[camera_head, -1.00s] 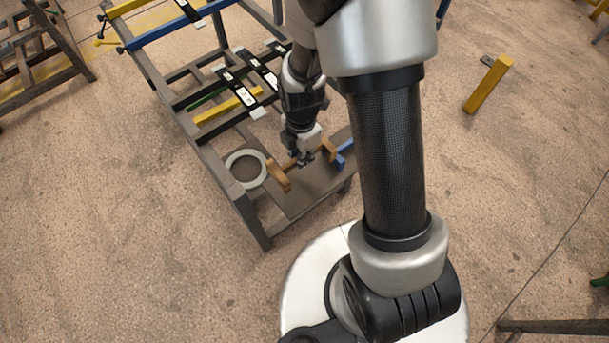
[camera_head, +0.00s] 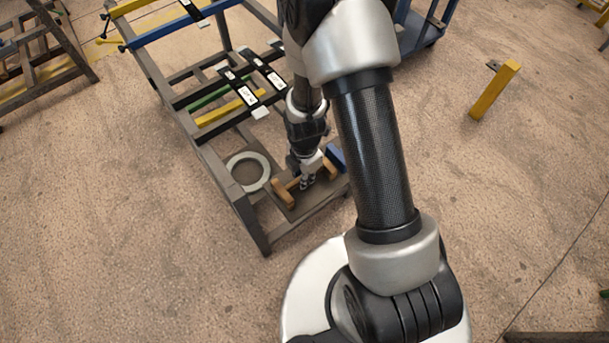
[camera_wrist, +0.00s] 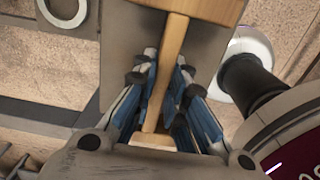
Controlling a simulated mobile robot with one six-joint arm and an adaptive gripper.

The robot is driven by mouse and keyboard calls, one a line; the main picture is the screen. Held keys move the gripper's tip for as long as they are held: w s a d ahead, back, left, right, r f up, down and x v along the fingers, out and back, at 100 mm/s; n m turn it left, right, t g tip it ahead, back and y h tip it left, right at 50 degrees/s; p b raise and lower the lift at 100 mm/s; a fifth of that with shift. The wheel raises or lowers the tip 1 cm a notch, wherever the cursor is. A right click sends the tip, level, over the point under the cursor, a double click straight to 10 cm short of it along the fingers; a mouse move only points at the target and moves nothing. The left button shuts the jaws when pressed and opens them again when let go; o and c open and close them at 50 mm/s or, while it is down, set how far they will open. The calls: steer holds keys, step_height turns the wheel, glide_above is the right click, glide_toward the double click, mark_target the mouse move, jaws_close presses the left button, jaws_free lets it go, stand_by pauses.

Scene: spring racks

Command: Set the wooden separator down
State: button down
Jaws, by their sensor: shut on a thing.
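The wooden separator (camera_head: 284,194) is a light-brown bar with a crosswise block at each end. In the head view it is at the lower shelf (camera_head: 262,208) of the dark grey rack, near the front corner. My gripper (camera_head: 308,182) points down and is shut on the middle bar. In the wrist view the separator (camera_wrist: 172,60) runs between the blue-padded fingers of my gripper (camera_wrist: 167,82), with one wide end block at the top edge. My gripper hides part of the bar. I cannot tell whether the separator touches the shelf.
A pale ring (camera_head: 232,163) lies on the shelf just left of the separator. A blue block (camera_head: 337,157) is close to its right end. Yellow and green bars (camera_head: 222,113) and black labelled strips (camera_head: 268,76) sit farther back on the rack.

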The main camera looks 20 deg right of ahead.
steer(key=shift+f, duration=0.2)
steer(key=c, duration=1.6)
jaws_free()
steer(key=shift+r, duration=0.1)
step_height(320, 180, up, 22)
steer(key=r+m+t+p, duration=0.1)
steer(key=m+p, duration=0.3)
steer(key=m, duration=0.1)
steer(key=s+r+m+t, duration=0.3)
steer(key=s+r+m, duration=1.2)
steer(key=r+m, duration=0.1)
steer(key=shift+r+m+t, duration=0.3)
steer(key=shift+r, duration=0.15)
